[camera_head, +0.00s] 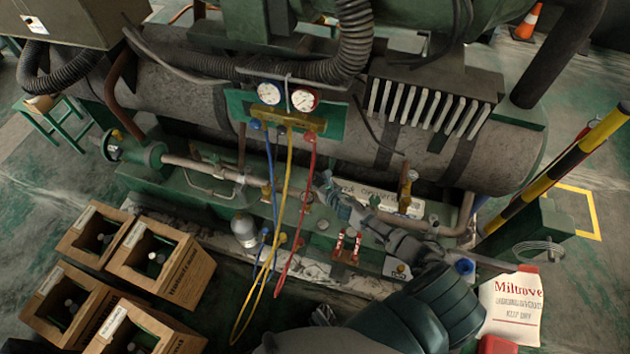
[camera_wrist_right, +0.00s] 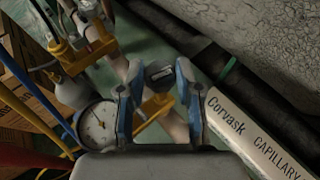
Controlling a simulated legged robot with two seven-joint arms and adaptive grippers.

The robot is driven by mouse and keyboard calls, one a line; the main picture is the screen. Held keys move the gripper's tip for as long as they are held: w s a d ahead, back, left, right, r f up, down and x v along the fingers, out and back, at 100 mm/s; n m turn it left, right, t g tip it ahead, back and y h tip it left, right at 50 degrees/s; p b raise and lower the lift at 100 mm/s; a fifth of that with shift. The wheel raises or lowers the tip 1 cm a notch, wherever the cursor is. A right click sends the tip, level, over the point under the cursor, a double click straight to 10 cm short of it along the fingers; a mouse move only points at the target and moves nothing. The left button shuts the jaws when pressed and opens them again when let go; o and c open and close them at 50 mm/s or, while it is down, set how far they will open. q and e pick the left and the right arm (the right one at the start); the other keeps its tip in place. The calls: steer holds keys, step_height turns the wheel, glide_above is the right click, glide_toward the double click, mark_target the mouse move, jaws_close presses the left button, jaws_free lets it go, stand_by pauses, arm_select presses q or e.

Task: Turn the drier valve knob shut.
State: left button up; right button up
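My right gripper (camera_head: 330,190) reaches in from the lower right over the pipe run in the head view. In the right wrist view its two blue-grey fingers (camera_wrist_right: 158,80) stand apart. I cannot tell for certain whether this piece is the drier valve knob. In the head view the gripper hides the fitting beneath it.
A gauge manifold (camera_head: 285,122) with blue, yellow and red hoses hangs left of the gripper. A white labelled tube (camera_wrist_right: 245,135) lies right of the fingers. A small dial gauge (camera_wrist_right: 98,126) is at their left. Wooden crates (camera_head: 160,262) stand at lower left.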

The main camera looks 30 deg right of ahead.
steer(key=shift+d+f, duration=0.1)
jaws_close()
arm_select(q)
steer(key=shift+d, duration=0.25)
arm_select(e)
steer(key=shift+s+d, duration=0.1)
arm_select(q)
steer(key=shift+a, duration=0.25)
arm_select(e)
steer(key=shift+a, duration=0.25)
